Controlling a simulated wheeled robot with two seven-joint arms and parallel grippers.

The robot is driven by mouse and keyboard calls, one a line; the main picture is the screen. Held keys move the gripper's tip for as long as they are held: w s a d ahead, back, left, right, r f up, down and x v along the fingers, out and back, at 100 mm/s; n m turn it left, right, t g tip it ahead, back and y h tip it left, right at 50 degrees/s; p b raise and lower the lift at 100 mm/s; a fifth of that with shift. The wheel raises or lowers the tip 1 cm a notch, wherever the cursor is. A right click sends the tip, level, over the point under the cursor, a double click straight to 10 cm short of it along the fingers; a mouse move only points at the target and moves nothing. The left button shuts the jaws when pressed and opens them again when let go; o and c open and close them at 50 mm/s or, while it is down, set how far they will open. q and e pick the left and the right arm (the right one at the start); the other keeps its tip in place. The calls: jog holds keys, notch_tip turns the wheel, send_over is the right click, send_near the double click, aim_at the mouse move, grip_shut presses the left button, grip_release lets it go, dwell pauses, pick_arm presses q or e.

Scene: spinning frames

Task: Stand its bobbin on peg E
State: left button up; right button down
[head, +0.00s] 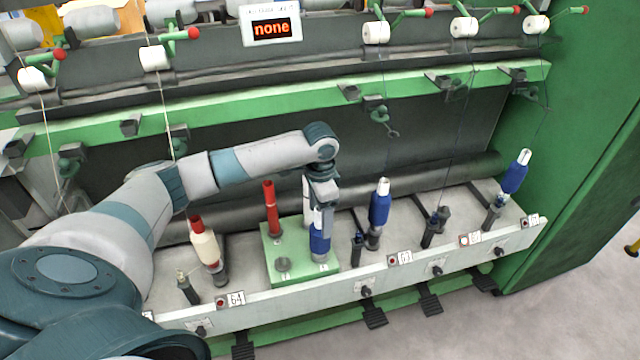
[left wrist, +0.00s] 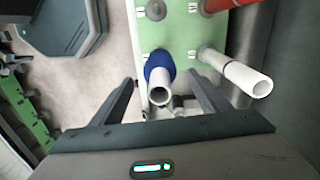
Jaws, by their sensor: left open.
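A green peg board (head: 285,243) stands on the machine's ledge; it also shows in the left wrist view (left wrist: 170,37). A blue bobbin (head: 320,238) with a white tube end stands at its front right, also in the left wrist view (left wrist: 159,75). An empty white tube (left wrist: 238,75) and a red tube (head: 271,208) stand on other pegs. A bare grey peg (head: 282,265) is at the front left. The peg letters are too small to read. My left gripper (head: 318,203) is open, pointing down above the blue bobbin, its fingers on either side of the tube end.
Spindles line the ledge. A cream bobbin with a red top (head: 205,247) stands left of the board; blue bobbins (head: 380,207) (head: 514,178) stand to the right. One spindle (head: 433,228) between them is bare. A display (head: 271,28) reads "none". Thread rollers hang above.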

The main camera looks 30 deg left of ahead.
pick_arm(q)
notch_tip(320, 180, up, 13)
jog(key=b, duration=0.2)
jog(key=shift+f, duration=0.2)
dwell(1.0)
